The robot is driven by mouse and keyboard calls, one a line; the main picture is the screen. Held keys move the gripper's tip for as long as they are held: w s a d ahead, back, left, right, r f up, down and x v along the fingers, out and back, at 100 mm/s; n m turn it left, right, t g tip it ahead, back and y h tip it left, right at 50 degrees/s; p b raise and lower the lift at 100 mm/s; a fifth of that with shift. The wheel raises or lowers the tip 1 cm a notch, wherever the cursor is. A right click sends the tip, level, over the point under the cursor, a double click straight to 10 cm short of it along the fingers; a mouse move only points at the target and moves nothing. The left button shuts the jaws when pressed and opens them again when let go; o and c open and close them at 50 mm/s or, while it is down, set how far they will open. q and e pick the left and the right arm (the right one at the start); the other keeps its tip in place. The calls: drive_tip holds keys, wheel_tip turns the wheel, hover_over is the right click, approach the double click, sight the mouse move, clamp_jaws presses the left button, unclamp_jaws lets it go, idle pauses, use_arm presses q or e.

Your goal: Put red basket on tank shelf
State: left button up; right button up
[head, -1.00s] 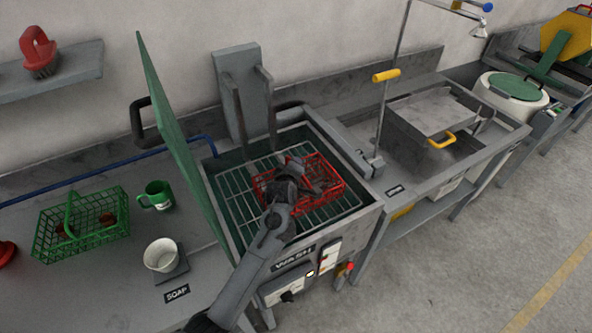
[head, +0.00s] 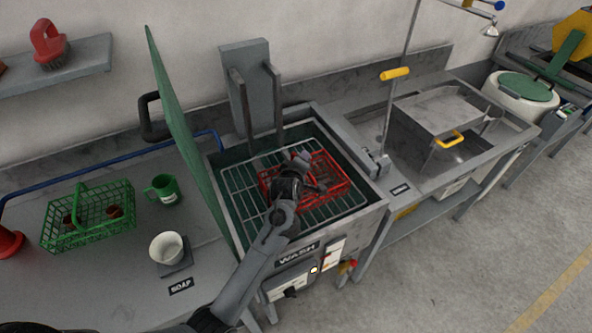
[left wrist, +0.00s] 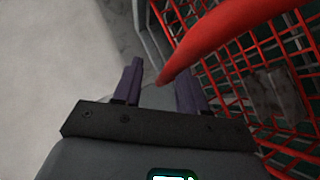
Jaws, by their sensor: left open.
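The red basket (head: 335,183) sits on the wire shelf (head: 240,190) in the open wash tank (head: 377,208). My left gripper (head: 303,168) is above the basket's left part and partly hides it. In the left wrist view, the basket's red mesh (left wrist: 245,65) fills the right side. Its thick red handle (left wrist: 215,40) reaches between the open fingers of my left gripper (left wrist: 160,80), close to the right finger. I cannot tell whether they touch. A dull grey-brown item (left wrist: 275,92) shows inside the basket. My right gripper is not in view.
The green lid (head: 178,130) stands raised at the tank's left. A grey bracket (head: 250,90) rises behind the tank. A green basket (head: 90,215), green mug (head: 163,189) and white cup (head: 167,248) stand left. A sink (head: 455,150) is right.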

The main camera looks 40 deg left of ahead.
use_arm(q)
drive_tip(key=p+v, duration=0.2)
drive_tip(key=v, duration=0.9)
drive_tip(key=s+d+f+m+g+h, duration=0.2)
drive_tip(key=s+m, duration=0.4)
drive_tip(key=s, duration=0.4)
drive_tip(key=s+d+f+m+g+h, duration=0.2)
drive_tip(key=s+d+f+m+g, duration=0.1)
drive_tip(key=s+d+f+m, duration=0.2)
drive_tip(key=s+d+f+m+g+h, duration=0.1)
drive_tip(key=s+d+f+m+g, duration=0.2)
drive_tip(key=s+m, duration=0.6)
drive_tip(key=s+d+f, duration=0.1)
drive_tip(key=s, duration=0.4)
drive_tip(key=shift+s+d+g+h, duration=0.3)
drive_tip(key=shift+d+h, duration=0.05)
drive_tip(key=shift+h, duration=0.05)
wheel_tip(320, 180, up, 29)
drive_tip(key=p, duration=2.9)
drive_tip(key=shift+f, duration=0.1)
